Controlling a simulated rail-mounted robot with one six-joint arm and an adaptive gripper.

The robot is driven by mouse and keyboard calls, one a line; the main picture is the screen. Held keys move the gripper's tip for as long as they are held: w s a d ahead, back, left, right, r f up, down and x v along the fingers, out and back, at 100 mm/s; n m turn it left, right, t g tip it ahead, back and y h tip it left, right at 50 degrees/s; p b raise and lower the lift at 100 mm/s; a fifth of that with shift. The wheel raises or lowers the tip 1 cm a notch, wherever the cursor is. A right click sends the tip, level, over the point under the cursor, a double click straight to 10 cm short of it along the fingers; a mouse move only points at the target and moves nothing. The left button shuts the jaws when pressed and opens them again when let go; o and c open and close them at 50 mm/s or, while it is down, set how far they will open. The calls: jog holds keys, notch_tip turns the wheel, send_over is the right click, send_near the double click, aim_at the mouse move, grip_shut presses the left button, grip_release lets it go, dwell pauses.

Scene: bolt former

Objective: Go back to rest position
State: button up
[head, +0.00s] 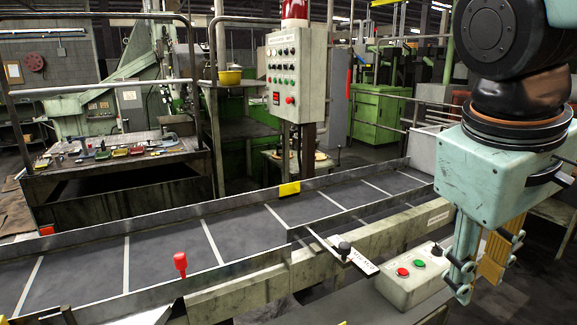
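My gripper (483,270) hangs at the right of the head view, below its pale teal housing. Its two fingers point down and stand apart, with no object seen between them. It is just right of a grey button box (400,291) that carries a red button (402,272), a green button (419,264) and a black knob. I cannot tell how far the fingertips are from the box. The upper arm is cut off by the top right edge.
A conveyor trough (165,255) with metal side walls crosses the view. A control panel (296,74) on a post and a tool bench (120,160) stand behind. Railings surround the area.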

jog(key=s+a+f+m+t+y+b, duration=0.1)
jog(key=s+a+f+m+y, duration=0.1)
jog(key=s, duration=0.7)
jog(key=a+f+m, duration=0.1)
jog(key=a+f, duration=0.1)
jog(key=a, duration=0.1)
jog(key=shift+a+f+m+t+y+b, duration=0.25)
jog(key=shift+m+t+y+b, duration=0.05)
jog(key=shift+t+y, duration=0.1)
jog(key=shift+w, duration=0.1)
dwell(0.5)
